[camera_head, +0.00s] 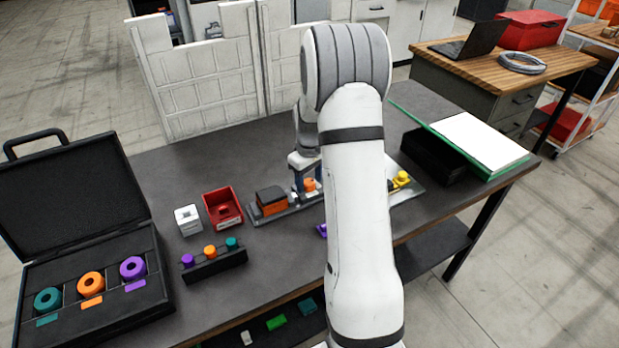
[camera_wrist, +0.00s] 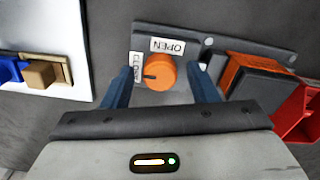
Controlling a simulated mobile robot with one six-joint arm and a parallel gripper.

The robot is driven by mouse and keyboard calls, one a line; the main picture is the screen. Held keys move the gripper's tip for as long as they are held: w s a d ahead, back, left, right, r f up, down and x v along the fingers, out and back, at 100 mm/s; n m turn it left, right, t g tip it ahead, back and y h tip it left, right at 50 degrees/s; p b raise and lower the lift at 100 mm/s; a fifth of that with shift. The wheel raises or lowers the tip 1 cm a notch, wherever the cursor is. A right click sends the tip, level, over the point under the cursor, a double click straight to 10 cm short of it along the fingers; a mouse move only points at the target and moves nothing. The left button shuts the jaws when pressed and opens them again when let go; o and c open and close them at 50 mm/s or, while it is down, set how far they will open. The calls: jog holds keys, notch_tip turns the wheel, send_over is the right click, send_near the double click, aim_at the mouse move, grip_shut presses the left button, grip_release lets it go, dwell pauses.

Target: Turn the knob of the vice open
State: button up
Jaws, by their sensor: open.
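The orange knob (camera_wrist: 161,73) sits on a dark grey plate (camera_wrist: 215,40). Its dark pointer mark faces left, toward the CLOSED label (camera_wrist: 136,67); the OPEN label (camera_wrist: 168,46) is above it in the wrist view. My gripper (camera_wrist: 162,71) is open, with one blue finger on each side of the knob and visible gaps between. In the head view the knob (camera_head: 310,185) shows beside my blue fingers, and my arm hides part of the plate. An orange-and-black block (camera_wrist: 262,76), likely the vice, is on the same plate, right of the knob.
A red bin (camera_head: 223,208) and a white block (camera_head: 188,219) stand left of the plate. A rack of coloured pegs (camera_head: 213,264) is nearer. An open black case (camera_head: 90,300) is at far left. A black tray (camera_head: 433,160) lies right of my arm.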

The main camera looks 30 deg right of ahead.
jog(key=shift+c, duration=0.3)
jog(key=c, duration=0.9)
jog(key=shift+m, duration=0.3)
jog(key=m+b, duration=0.2)
jog(key=shift+f+m, duration=0.15)
jog(key=shift+m, duration=0.15)
jog(key=m+b, duration=0.2)
jog(key=m, duration=0.3)
jog(key=m+b, duration=0.1)
jog(key=m, duration=0.3)
jog(key=shift+m, duration=0.4)
jog(key=shift+a+m+b, duration=0.1)
jog(key=shift+m+b, duration=0.5)
jog(key=shift+m, duration=1.7)
